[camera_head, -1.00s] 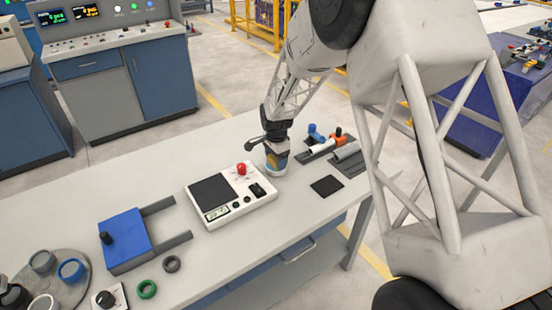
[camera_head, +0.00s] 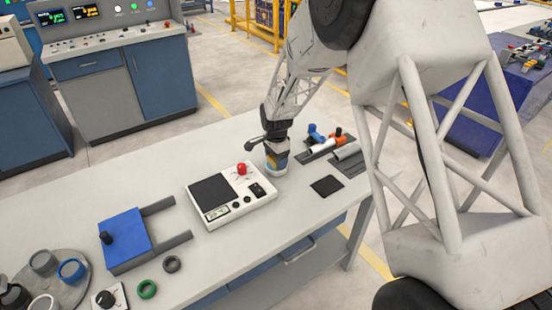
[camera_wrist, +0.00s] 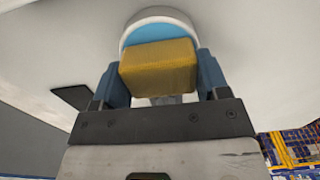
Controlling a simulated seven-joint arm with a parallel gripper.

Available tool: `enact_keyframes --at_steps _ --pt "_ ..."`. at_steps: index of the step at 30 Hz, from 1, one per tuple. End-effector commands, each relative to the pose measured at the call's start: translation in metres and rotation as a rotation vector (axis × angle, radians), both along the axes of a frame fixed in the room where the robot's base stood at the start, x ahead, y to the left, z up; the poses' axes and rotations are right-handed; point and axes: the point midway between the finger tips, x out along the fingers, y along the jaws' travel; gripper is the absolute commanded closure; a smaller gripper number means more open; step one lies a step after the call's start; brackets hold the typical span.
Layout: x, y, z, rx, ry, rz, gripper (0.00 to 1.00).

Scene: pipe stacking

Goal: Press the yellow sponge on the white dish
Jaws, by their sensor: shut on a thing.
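My gripper (camera_wrist: 158,85) is shut on the yellow sponge (camera_wrist: 158,66), with one blue finger on each side of it. In the wrist view the sponge lies in front of the round white dish (camera_wrist: 160,14), which has a light blue inside. In the head view my gripper (camera_head: 274,150) is low over the dish (camera_head: 277,172), behind the white device. The yellow sponge (camera_head: 272,157) shows only as a small patch there. The sponge is at the dish's inside; I cannot tell whether it touches the bottom.
A white device with a red knob (camera_head: 242,169) stands just left of the dish. Several pipe pieces (camera_head: 320,149) lie to the right, near a black pad (camera_head: 327,186). A blue block fixture (camera_head: 125,238) stands farther left. The table's back left (camera_head: 130,180) is clear.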

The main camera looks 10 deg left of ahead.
Motion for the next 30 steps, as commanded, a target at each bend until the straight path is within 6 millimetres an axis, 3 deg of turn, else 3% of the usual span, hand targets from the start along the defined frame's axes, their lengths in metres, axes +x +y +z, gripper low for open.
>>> enact_keyframes --at_steps 5,30 --pt "-0.001 -0.001 0.002 -0.002 0.004 0.0 0.51" --pt "0.0 0.0 0.051 -0.001 0.001 0.0 0.51"
